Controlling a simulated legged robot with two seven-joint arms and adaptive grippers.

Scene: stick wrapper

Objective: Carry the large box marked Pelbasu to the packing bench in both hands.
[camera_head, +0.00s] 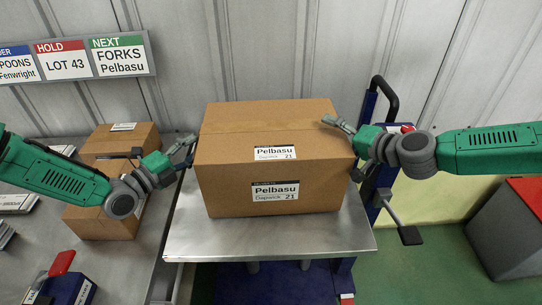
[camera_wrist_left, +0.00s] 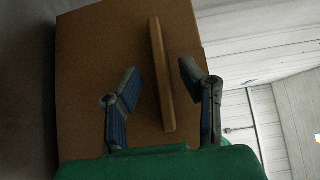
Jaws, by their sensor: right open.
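The large cardboard box marked Pelbasu (camera_head: 225,185) sits upright on a metal platform (camera_head: 270,240), with labels on its top and front. My left gripper (camera_head: 189,151) is at the box's left side. In the left wrist view, its fingers (camera_wrist_left: 160,90) are open on either side of a raised cardboard strip (camera_wrist_left: 162,75) on the box's side; I cannot tell whether they touch it. My right gripper (camera_head: 347,148) is open at the box's right side, one finger near the top edge, the other partly hidden. I cannot tell which surface is the packing bench.
A smaller brown box (camera_head: 105,225) stands on a grey surface at the left, partly behind my left arm. A blue post with a black handle (camera_head: 385,92) and a pedal-like part (camera_head: 411,236) are at the right. A grey bin with a red top (camera_head: 510,235) stands far right. Green floor is clear between.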

